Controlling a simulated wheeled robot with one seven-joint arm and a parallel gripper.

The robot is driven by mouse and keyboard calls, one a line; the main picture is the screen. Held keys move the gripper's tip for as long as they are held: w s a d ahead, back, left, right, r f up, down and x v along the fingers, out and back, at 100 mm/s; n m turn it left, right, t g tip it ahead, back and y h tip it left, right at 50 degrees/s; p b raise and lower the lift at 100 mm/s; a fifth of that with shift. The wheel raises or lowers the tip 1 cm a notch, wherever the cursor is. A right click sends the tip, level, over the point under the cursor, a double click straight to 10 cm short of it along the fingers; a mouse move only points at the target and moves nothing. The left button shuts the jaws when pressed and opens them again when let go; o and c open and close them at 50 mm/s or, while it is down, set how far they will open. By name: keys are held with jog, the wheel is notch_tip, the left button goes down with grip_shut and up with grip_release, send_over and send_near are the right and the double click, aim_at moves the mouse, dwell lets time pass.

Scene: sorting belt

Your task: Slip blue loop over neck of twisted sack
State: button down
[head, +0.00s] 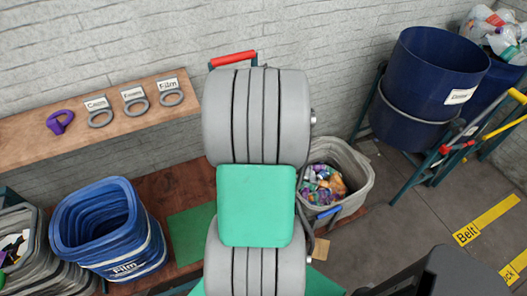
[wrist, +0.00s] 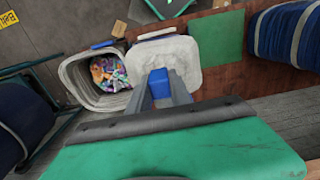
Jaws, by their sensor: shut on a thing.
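In the wrist view my gripper (wrist: 160,98) is shut on a small blue piece (wrist: 158,80), probably the blue loop; only a blocky part of it shows between the fingers. Just beyond it is a pale whitish container or sack (wrist: 187,52) with a rounded outline, and the blue piece overlaps its near side in the picture. I cannot tell whether they touch. No twisted neck can be made out. In the head view my arm hides the gripper, the blue piece and the pale thing.
A grey bin (head: 356,190) with colourful waste stands right of my arm; it also shows in the wrist view (wrist: 75,92). A shelf (head: 30,130) bears labelled grey rings (head: 138,105) and a purple loop (head: 60,122). Blue stacked bins (head: 125,258) stand left, dark blue barrels (head: 425,75) right.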

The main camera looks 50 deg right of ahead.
jog(key=shift+f+b, duration=2.85)
jog(key=shift+f, duration=1.6)
jog(key=c, duration=1.1)
grip_release()
notch_tip(320, 180, up, 8)
jog(key=shift+f, duration=0.1)
